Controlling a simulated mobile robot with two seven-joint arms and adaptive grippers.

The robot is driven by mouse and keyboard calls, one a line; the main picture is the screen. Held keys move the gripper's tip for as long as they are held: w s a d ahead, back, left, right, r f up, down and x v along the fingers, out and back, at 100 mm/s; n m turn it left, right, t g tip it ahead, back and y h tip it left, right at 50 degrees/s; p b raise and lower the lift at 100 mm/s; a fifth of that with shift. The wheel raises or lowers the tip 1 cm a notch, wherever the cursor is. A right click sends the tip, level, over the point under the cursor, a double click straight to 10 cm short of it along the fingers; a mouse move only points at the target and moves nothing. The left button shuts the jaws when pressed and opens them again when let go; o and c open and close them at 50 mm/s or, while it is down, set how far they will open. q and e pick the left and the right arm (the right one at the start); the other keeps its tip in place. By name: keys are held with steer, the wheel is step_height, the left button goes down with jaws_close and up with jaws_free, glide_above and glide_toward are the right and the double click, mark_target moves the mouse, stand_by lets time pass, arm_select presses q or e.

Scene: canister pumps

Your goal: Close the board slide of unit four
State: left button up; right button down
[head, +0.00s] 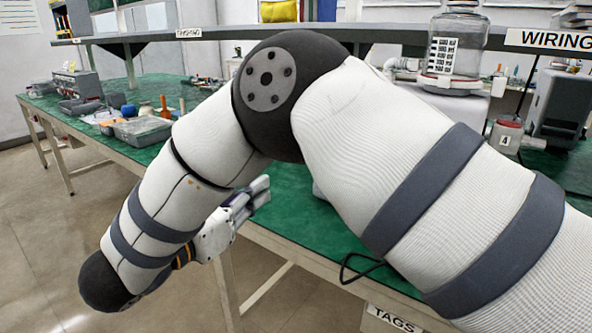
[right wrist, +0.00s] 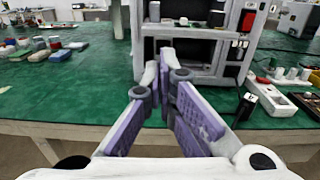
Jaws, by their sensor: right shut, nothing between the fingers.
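A small pot with a label reading 4 (head: 505,137) stands at the right of the head view. Beside it a clear jar (head: 462,45) with a striped scale sits on a white body, mostly hidden by my right arm. No board slide can be made out in the head view. My right gripper (head: 262,190) is shut and empty near the green bench's front edge. In the right wrist view the gripper (right wrist: 162,65) points at a grey open-fronted housing (right wrist: 185,30) with shelves inside. I cannot tell whether this is unit four. My left gripper is out of view.
The green bench (head: 150,88) holds a grey tray (head: 143,131) and small tools at the left. A shelf with a WIRING sign (head: 548,40) runs above.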

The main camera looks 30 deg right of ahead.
steer(key=x, duration=1.4)
steer(key=shift+r+p, duration=0.2)
steer(key=shift+p, duration=0.1)
steer(key=shift+s, duration=0.1)
